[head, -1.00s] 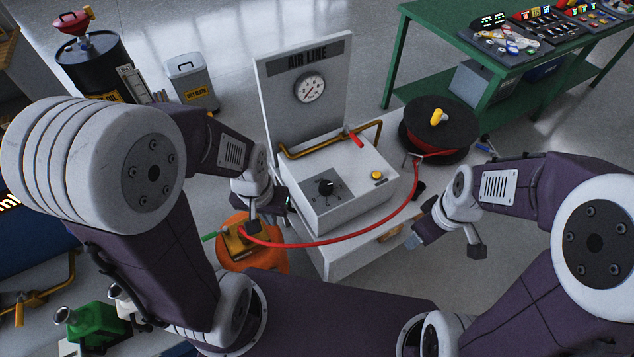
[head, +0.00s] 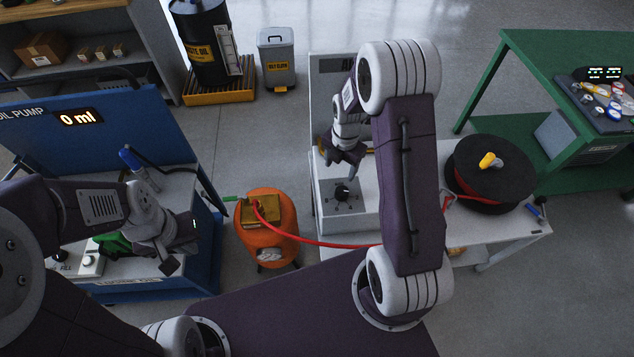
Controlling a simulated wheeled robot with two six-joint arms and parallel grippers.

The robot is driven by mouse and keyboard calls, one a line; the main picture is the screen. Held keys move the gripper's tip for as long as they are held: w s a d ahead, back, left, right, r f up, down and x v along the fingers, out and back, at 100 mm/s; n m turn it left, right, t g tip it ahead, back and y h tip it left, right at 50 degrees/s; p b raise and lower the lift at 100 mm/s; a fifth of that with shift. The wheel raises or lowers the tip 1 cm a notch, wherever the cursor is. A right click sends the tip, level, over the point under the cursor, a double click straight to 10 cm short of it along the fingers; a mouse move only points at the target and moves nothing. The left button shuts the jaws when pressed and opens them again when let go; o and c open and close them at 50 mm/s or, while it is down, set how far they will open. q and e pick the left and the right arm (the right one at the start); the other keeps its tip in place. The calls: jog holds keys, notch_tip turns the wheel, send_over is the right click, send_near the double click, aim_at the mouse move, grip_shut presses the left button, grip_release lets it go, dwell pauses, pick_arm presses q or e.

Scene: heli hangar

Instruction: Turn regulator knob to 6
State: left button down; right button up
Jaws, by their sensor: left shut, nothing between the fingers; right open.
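The black regulator knob (head: 342,194) sits on top of the white air line box (head: 328,212), with marks around it too small to read. My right gripper (head: 342,171) is open, just above and behind the knob in the picture. I cannot tell whether it touches the knob. My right arm hides the gauge and much of the upright panel (head: 327,72).
A red hose (head: 300,242) runs from the orange tank (head: 268,232) towards the black hose reel (head: 491,174) on the white bench. The blue oil pump station (head: 110,120) stands at left, a green table (head: 530,75) at right.

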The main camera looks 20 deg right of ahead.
aim_at(342, 190)
jog(key=shift+s+d+f+g, duration=0.2)
jog(key=shift+s+f, duration=0.1)
jog(key=shift+f, duration=0.15)
jog(key=shift+s+d+f+g, duration=0.1)
jog(key=shift+s+f+g, duration=0.1)
jog(key=shift+s+f, duration=0.15)
jog(key=shift+s+d+f+p, duration=0.1)
jog(key=shift+d+f+p, duration=0.05)
jog(key=shift+p, duration=0.2)
notch_tip(342, 190, down, 9)
jog(key=c, duration=1.4)
